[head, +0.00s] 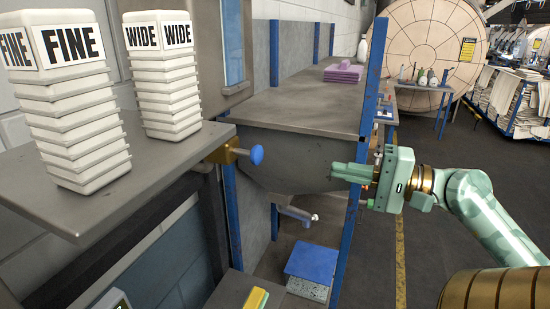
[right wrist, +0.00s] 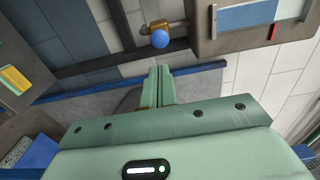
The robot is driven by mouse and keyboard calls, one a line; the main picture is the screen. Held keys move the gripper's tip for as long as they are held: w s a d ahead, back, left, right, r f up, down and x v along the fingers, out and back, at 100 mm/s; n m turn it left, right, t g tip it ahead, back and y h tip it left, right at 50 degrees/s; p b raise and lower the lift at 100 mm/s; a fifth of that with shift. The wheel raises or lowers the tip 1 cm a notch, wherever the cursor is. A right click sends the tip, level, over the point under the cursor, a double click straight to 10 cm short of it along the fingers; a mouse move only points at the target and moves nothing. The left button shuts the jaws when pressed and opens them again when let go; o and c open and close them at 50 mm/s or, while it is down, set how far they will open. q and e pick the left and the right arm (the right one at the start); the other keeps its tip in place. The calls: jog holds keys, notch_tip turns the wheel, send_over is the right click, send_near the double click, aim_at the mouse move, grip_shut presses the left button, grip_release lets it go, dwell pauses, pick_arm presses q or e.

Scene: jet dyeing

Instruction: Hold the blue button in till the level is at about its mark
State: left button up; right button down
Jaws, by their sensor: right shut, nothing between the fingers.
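The blue button (head: 257,155) is a round knob on a brass fitting (head: 224,153) at the right end of the grey shelf. It also shows in the right wrist view (right wrist: 160,39), beyond the fingertips. My right gripper (head: 336,171) is shut and empty, to the right of the button and apart from it; its closed fingers show in the right wrist view (right wrist: 160,74). A pale blue window (head: 233,42) in a grey panel sits above the button. In the right wrist view a small red mark (right wrist: 273,32) is beside it. I cannot read a level. My left gripper is not in view.
Stacked white trays labelled FINE (head: 75,110) and WIDE (head: 163,80) stand on the grey shelf (head: 30,190). A grey bench (head: 300,105) with blue posts lies behind the button. A blue-topped box (head: 312,262) is on the floor below. Open air separates gripper and button.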

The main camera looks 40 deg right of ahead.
aim_at(261, 156)
jog(key=p+x, duration=0.4)
jog(key=x, duration=0.8)
jog(key=shift+w+a+r, duration=0.15)
jog(key=shift+w, duration=0.15)
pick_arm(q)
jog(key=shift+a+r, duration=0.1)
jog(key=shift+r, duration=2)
pick_arm(e)
jog(key=shift+w+a, duration=0.25)
jog(key=shift+w, duration=0.25)
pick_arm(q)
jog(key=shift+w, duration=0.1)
